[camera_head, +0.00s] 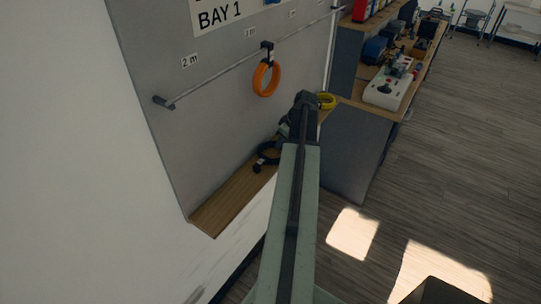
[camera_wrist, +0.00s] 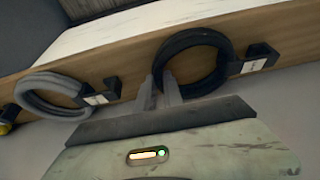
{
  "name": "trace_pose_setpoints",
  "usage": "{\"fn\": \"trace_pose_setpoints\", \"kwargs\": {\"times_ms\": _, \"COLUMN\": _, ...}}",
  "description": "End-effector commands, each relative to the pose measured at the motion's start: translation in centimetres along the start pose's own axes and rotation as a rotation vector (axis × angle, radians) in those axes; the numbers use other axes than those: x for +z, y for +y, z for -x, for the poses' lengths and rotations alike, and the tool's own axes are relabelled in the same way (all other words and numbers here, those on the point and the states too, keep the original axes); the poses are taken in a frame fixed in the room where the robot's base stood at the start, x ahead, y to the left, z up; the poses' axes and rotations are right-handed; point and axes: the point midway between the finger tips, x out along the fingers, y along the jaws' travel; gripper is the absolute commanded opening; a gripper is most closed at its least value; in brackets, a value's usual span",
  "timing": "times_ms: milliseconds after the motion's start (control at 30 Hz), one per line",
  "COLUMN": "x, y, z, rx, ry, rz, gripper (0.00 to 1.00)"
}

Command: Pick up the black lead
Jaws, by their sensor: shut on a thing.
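The black lead (camera_wrist: 190,48) is a coiled ring in the wrist view, lying against the wooden ledge with a black clip and white label at its right. My gripper (camera_wrist: 160,90) has its two fingers on the left side of this coil, closed about its strand. In the head view the black lead (camera_head: 266,158) shows on the wooden ledge below the board, just left of my arm. My arm hides most of the gripper there.
A grey coiled lead (camera_wrist: 50,95) with its own clip lies left of the black one. An orange coil (camera_head: 265,79) hangs from a rail (camera_head: 225,73) on the board. A yellow coil (camera_head: 327,101) lies beyond my arm.

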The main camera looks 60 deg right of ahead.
Motion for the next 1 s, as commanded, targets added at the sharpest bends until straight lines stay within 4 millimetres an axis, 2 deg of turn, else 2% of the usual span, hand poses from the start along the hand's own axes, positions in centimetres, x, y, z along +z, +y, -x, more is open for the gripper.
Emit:
{"fn": "trace_pose_setpoints", "kwargs": {"times_ms": 533, "x": -0.2, "y": -0.1, "z": 0.2, "rx": -0.001, "ry": 0.001, "rz": 0.0, "gripper": 0.0}}
{"fn": "trace_pose_setpoints", "kwargs": {"times_ms": 867, "x": -1.6, "y": -0.1, "z": 3.7, "rx": -0.001, "ry": 0.001, "rz": 0.001, "gripper": 0.0}}
{"fn": "trace_pose_setpoints", "kwargs": {"times_ms": 900, "x": -1.5, "y": -0.2, "z": 4.1, "rx": -0.001, "ry": 0.0, "rz": 0.0, "gripper": 0.0}}
{"fn": "trace_pose_setpoints", "kwargs": {"times_ms": 1000, "x": 0.9, "y": -0.9, "z": 4.6, "rx": 0.0, "ry": 0.0, "rz": -0.001, "gripper": 0.0}}
